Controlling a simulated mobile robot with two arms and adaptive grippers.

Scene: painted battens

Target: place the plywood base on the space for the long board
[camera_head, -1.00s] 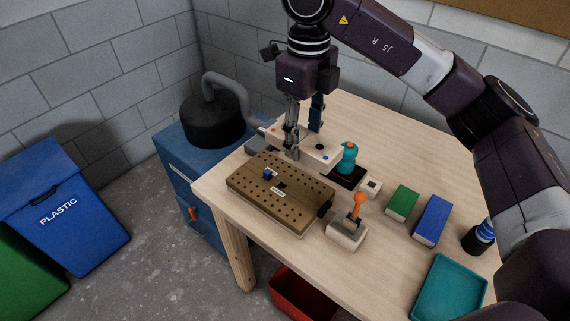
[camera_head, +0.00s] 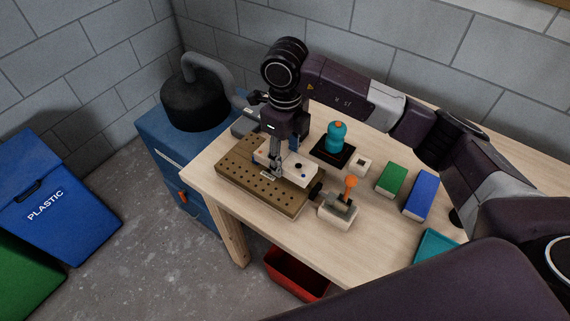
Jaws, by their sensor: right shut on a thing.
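The pale plywood base (camera_head: 299,166) is a flat board with a dark hole and small coloured dots. My right gripper (camera_head: 276,168) points down and is shut on it. The base is over the middle and back of the brown perforated board (camera_head: 237,181), covering the part where the pale labels were. I cannot tell whether it touches the board or hangs just above it. No marked space for the long board can be made out now. My left gripper is not in view.
A teal knobbed piece on a black pad (camera_head: 325,151) stands behind the base. A small block with an orange-topped lever (camera_head: 339,211) is just right of the brown board. Green (camera_head: 391,180) and blue (camera_head: 422,194) blocks lie further right. The table's front edge is close.

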